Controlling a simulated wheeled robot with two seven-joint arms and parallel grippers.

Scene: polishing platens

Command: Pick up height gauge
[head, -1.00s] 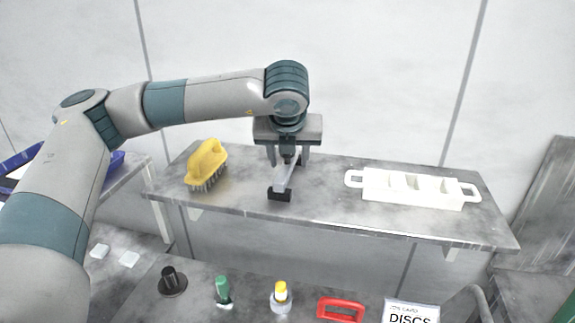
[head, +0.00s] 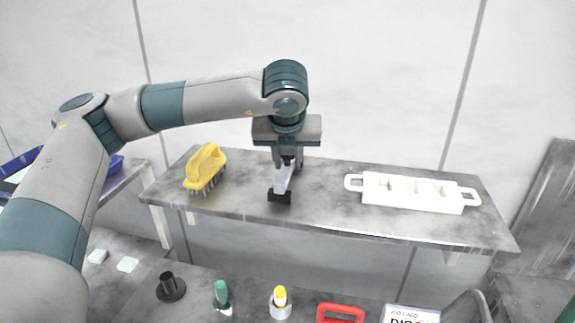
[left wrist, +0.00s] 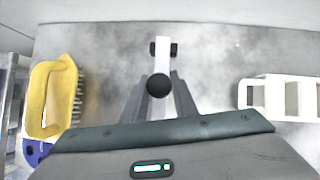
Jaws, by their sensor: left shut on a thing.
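The height gauge (head: 283,182) is a slim silver-grey upright piece with a black block base, on the raised grey shelf (head: 330,215). My left gripper (head: 287,162) reaches down over it from above, shut on its upper part. In the left wrist view the gauge (left wrist: 161,62) shows between the fingers, with a round black knob near the fingertips and a black foot beyond. The base looks to be on or very near the shelf; I cannot tell which. My right gripper is not in view.
A yellow-handled brush (head: 206,168) lies left of the gauge on the shelf. A white compartment tray (head: 412,205) with end handles lies to the right. The bench below holds a black stand (head: 170,287), a green-handled item (head: 222,293), a yellow-topped bottle (head: 280,300) and a red handle (head: 340,311).

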